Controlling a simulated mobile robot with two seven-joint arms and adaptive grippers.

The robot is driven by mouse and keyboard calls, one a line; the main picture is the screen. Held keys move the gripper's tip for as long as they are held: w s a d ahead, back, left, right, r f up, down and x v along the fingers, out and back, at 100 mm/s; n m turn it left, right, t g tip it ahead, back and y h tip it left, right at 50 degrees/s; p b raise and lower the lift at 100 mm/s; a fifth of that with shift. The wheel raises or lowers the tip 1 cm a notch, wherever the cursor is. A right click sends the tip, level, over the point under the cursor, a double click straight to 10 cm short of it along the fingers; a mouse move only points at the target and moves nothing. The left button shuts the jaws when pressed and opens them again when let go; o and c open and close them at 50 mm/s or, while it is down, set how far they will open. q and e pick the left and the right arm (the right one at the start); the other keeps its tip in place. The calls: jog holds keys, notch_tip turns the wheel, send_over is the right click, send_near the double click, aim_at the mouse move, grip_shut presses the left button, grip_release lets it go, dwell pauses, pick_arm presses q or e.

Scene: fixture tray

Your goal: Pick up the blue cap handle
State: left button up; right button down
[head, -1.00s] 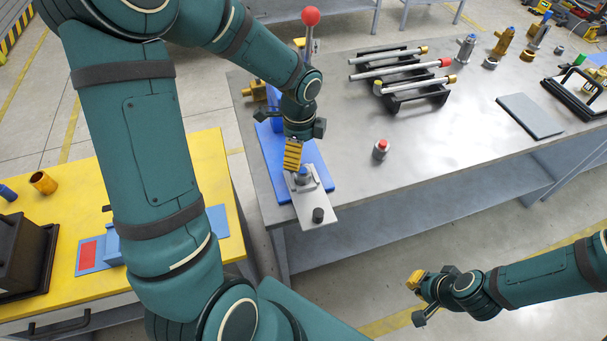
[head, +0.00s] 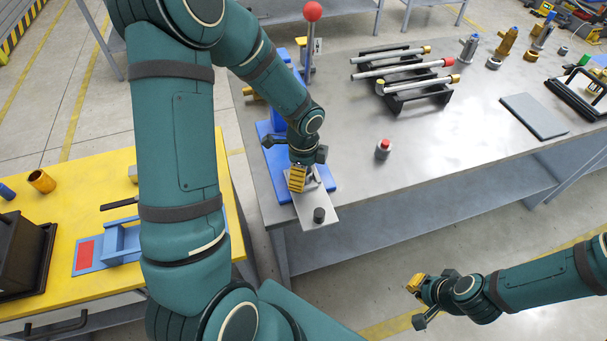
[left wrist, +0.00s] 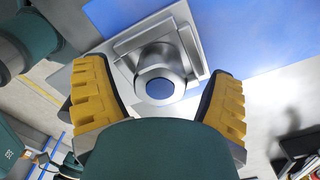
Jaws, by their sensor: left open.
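The blue cap handle (left wrist: 160,88) shows in the left wrist view as a round grey metal piece with a blue disc on top. It sits in a stepped grey holder (left wrist: 190,42). My left gripper (left wrist: 160,95) is open, its two yellow-padded fingers on either side of the handle and apart from it. In the head view my left gripper (head: 298,180) is over the light metal plate (head: 313,213) at the bench's near left corner and hides the handle. My right gripper (head: 415,284) is off the bench at the lower right; its finger opening is unclear.
A red-topped cylinder (head: 383,150) stands to the right. A lever with a red ball (head: 312,11) rises behind. A rod rack (head: 418,98) is farther back.

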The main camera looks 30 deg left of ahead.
pick_arm(q)
jog(key=c, duration=1.4)
jog(key=shift+r, duration=0.1)
jog(key=shift+c, duration=0.2)
